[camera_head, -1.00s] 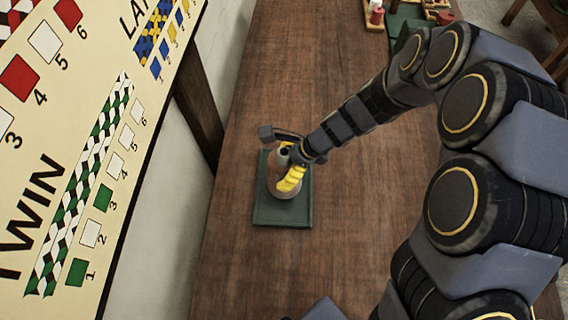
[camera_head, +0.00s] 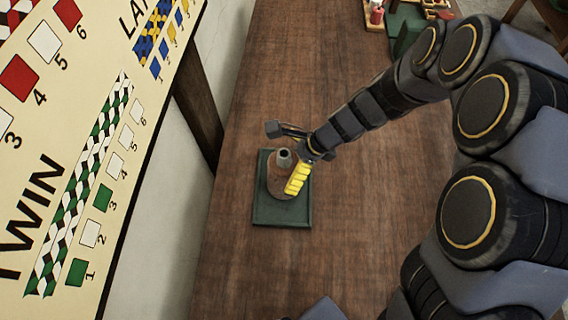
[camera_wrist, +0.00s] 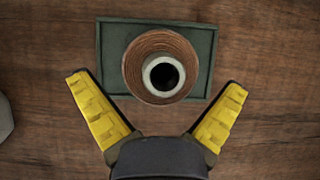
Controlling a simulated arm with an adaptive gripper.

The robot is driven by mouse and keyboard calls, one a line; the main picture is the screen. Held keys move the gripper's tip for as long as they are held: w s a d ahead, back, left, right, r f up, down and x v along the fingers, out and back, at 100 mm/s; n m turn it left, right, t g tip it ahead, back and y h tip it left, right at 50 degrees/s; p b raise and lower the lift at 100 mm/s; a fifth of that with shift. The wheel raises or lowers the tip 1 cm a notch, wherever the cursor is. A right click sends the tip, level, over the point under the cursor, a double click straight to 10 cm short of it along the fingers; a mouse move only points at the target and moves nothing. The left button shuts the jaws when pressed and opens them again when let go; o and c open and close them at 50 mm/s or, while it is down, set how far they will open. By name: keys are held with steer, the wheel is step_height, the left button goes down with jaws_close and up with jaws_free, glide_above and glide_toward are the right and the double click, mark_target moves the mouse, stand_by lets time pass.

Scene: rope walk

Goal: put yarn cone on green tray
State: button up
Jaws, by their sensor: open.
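The yarn cone (camera_head: 281,176) is brown with a grey hollow tip and stands upright on the green tray (camera_head: 283,215) in the head view. The wrist view looks down on the cone (camera_wrist: 137,67), with its dark hole facing up, inside the rim of the tray (camera_wrist: 205,65). My gripper (camera_head: 297,178) is at the right side of the cone in the head view. In the wrist view my gripper (camera_wrist: 158,88) is open, its yellow fingers spread wide and apart from the cone. The far finger is partly hidden in the head view.
The wooden table (camera_head: 330,235) is clear around the tray. A green box (camera_head: 405,35) and a red spool (camera_head: 376,16) are at the far end. A pattern board (camera_head: 60,150) stands along the left. A pale object (camera_wrist: 4,118) shows at the wrist view's left edge.

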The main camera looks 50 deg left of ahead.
steer(key=v, duration=0.9)
steer(key=shift+w+d+r, duration=0.15)
steer(key=shift+d+r, duration=0.05)
steer(key=shift+r, duration=0.1)
steer(key=s+d+r+n+t+h, duration=0.1)
steer(key=s+d+r+n, duration=0.3)
steer(key=d, duration=0.7)
steer(key=d+r+n+t+h, duration=0.1)
steer(key=d+r+n, duration=0.2)
steer(key=d+r, duration=0.55)
steer(key=s+d+n+h, duration=0.1)
steer(key=s+d, duration=0.2)
steer(key=d, duration=0.2)
steer(key=s+d+f+n+h, duration=0.1)
steer(key=s+d, duration=0.2)
steer(key=d, duration=0.3)
steer(key=shift+d+f, duration=0.15)
